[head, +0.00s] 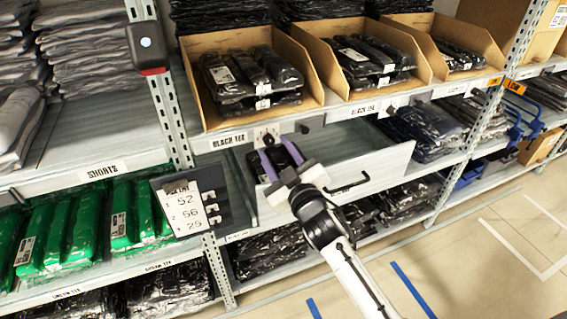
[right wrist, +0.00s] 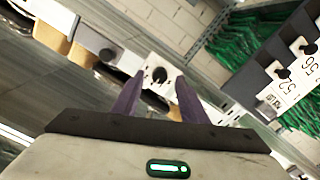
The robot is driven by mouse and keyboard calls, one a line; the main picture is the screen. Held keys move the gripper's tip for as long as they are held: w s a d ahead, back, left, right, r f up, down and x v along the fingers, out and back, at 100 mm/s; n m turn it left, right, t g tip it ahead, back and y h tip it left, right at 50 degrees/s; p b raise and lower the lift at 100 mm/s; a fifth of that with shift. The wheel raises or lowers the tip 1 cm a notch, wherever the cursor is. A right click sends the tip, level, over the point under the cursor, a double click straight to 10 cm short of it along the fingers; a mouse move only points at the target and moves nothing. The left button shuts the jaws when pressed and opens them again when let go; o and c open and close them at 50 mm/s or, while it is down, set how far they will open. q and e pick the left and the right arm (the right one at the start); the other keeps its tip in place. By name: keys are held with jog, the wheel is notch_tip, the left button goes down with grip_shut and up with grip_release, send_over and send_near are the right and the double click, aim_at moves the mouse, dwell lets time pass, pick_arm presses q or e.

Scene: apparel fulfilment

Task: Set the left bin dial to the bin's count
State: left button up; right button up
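The left bin (head: 207,95) is an open cardboard bin holding several black bagged tees (head: 262,72), stacked so that the lower ones are partly hidden. Below it, on the shelf edge, is a pale plate with a dark round dial (head: 267,138). In the right wrist view the dial (right wrist: 158,74) appears between my fingertips. Its setting is too small to read. My right gripper (head: 280,154) has its two purple fingers apart, pointing at the dial from just in front and below, with nothing held. I cannot tell whether they touch it. My left gripper is not in view.
Two more cardboard bins of black bags (head: 370,58) (head: 462,52) stand to the right. A pale panel with a black handle (head: 375,168) is behind my right arm. Green bags (head: 120,215) fill the lower left shelf.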

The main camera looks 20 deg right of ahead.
jog(key=s, duration=0.8)
jog(key=shift+s, duration=0.35)
jog(key=shift+d, duration=0.1)
jog(key=s+a+f+m+g+y, duration=0.1)
jog(key=s+f+g, duration=0.8)
jog(key=s+f, duration=1.6)
notch_tip(320, 180, down, 4)
jog(key=a+m, duration=0.1)
jog(key=m, duration=0.1)
jog(key=shift+a+r+m+g+y, duration=0.2)
jog(key=shift+r+m+g+y, duration=0.1)
jog(key=shift+m+y, duration=0.1)
